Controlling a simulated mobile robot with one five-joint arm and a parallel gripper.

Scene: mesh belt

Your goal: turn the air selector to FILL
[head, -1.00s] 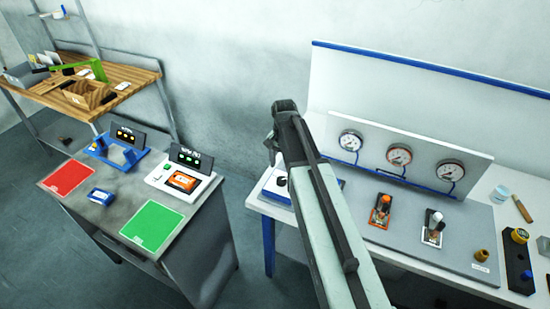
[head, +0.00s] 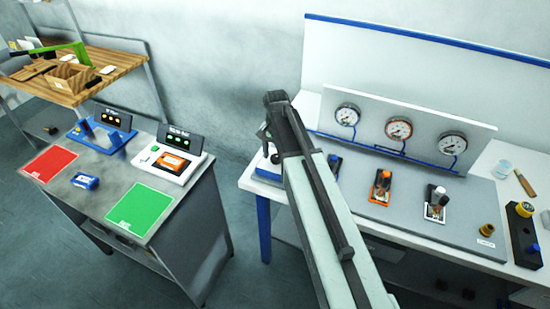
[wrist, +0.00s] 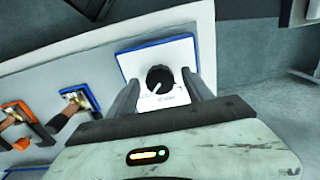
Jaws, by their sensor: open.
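The air selector (wrist: 160,78) is a round black knob with a white pointer on a white plate with a blue edge. In the wrist view it sits at upper centre; the pointer slants toward the lower left. The plate's lettering is too small to read. My gripper (wrist: 160,84) is open, its two grey fingers on either side of the knob in the picture, with a gap on both sides. I cannot tell how far above the plate they are. In the head view the selector (head: 268,168) is partly hidden by my arm, and the fingertips cannot be made out.
An orange lever (head: 380,187) and a white-topped lever (head: 436,204) stand along the grey panel (head: 408,210), below several gauges (head: 398,129). A blue-framed lever (wrist: 78,100) is left of the selector in the wrist view. A separate bench (head: 103,178) stands left, across a gap.

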